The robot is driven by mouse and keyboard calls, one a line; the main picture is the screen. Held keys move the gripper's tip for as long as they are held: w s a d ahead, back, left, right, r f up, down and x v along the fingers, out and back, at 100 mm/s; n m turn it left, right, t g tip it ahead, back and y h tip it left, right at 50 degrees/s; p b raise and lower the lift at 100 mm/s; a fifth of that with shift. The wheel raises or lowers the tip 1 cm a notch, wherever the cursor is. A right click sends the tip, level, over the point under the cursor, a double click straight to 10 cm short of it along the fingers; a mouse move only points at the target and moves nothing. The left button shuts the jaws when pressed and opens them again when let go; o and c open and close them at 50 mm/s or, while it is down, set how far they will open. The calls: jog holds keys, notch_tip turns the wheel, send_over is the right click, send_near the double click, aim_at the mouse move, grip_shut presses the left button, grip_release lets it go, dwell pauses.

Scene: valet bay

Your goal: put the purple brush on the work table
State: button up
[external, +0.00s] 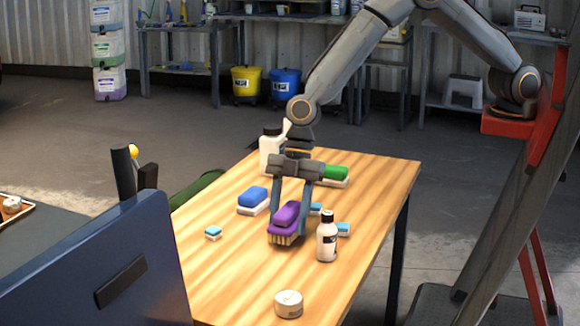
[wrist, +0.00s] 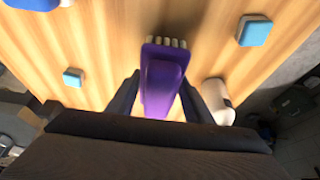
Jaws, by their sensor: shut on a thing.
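The purple brush (external: 285,220) has pale bristles pointing down and is at the wooden work table (external: 235,285), near its middle. My gripper (external: 291,208) points down with its fingers on either side of the brush, shut on it. In the wrist view the brush (wrist: 162,82) lies between the two dark fingers (wrist: 160,98), with the table's wood grain (wrist: 105,45) behind it. I cannot tell whether the bristles touch the table top.
A white bottle with a dark cap (external: 327,240) stands close right of the brush. A blue brush (external: 252,200), a green brush (external: 334,174), small blue sponges (external: 213,232), a round tin (external: 289,303) and a larger white bottle (external: 271,152) stand around. The table's front left is clear.

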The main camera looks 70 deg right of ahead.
jog(key=shift+f, duration=0.9)
jog(key=shift+f, duration=0.15)
jog(key=o, duration=1.1)
jog(key=shift+r, duration=0.25)
jog(key=b+v, duration=0.2)
jog(key=v, duration=1)
jog(key=shift+d+f, duration=0.1)
